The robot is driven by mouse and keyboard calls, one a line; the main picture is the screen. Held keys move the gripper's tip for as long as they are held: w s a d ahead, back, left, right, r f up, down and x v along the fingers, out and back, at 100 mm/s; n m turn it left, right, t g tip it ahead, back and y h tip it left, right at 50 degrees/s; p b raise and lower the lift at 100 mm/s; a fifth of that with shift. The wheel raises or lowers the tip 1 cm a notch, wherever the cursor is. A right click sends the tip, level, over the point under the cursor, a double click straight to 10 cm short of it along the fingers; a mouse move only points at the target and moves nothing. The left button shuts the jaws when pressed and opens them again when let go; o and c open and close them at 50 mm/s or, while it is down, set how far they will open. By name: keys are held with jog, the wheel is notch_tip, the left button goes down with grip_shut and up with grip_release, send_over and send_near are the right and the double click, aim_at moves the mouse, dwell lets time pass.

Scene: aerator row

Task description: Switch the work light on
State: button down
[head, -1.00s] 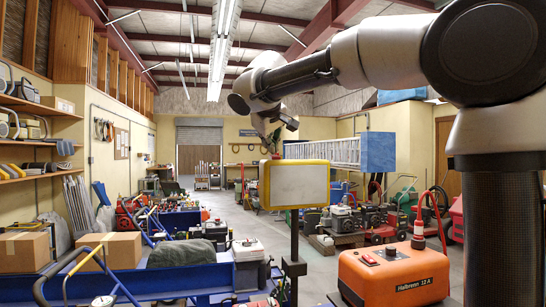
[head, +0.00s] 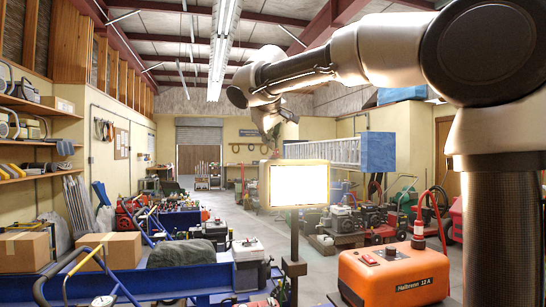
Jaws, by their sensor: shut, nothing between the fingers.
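The work light (head: 298,184) stands on a dark post (head: 294,240) in the middle of the head view. Its rectangular panel is lit bright white, and the frame around it looks pale. My gripper (head: 272,140) is above the light's top left edge, pointing down, small in the picture. It looks shut with nothing in it. I cannot tell whether its tips touch the top of the lamp. A small box (head: 294,267) sits on the post below the panel.
An orange charger marked "Halbronn 12 A" (head: 394,274) is at the front right. A blue bench or trough (head: 120,284) with cardboard boxes is at the left. Red machines (head: 372,226) line the right. The floor aisle (head: 230,215) behind the light looks clear.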

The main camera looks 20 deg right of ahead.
aim_at(271, 156)
jog(key=shift+r, duration=0.1)
jog(key=shift+s+r, duration=0.2)
jog(key=shift+r, duration=1)
jog(key=shift+s+r, duration=0.15)
jog(key=shift+r, duration=1.05)
jog(key=s+d+f+m+g, duration=0.1)
jog(key=s+d+f+g, duration=0.1)
jog(key=s+d+f, duration=0.65)
jog(key=s+d+f+m+g+y, duration=0.1)
jog(key=s+d+f+m+g, duration=0.1)
jog(key=s+f, duration=1)
jog(key=s+d+f+m+g+y, duration=0.1)
jog(key=s+d+f, duration=0.4)
jog(key=s+f, duration=0.8)
jog(key=shift+s+d+f+m+g+y, duration=0.2)
jog(key=shift+f+m+g+y, duration=0.25)
jog(key=shift+f+m, duration=0.2)
